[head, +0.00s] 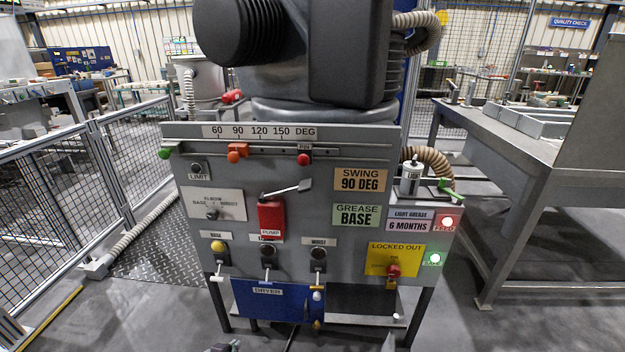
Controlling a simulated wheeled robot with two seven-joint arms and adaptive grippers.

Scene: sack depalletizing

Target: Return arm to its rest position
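A grey control panel (322,215) stands in front of me below a large dark machine arm (350,50). Its top scale reads 60 to 150 DEG, with an orange slider (237,152) near 90 and a red knob (304,159) further right. A red pump box (271,217) has a grey lever (287,190) slanting up to the right. A red-and-yellow switch (393,271) sits on the "LOCKED OUT" plate. At the bottom edge, a small dark part (223,347) seems to be my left gripper and a grey tip (388,343) my right. Both are mostly cut off, apart from the panel.
A mesh fence (60,190) runs along the left. A grey steel table (510,145) with trays stands at the right. A blue dryer box (275,300) sits under the panel. The floor in front is mostly clear.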

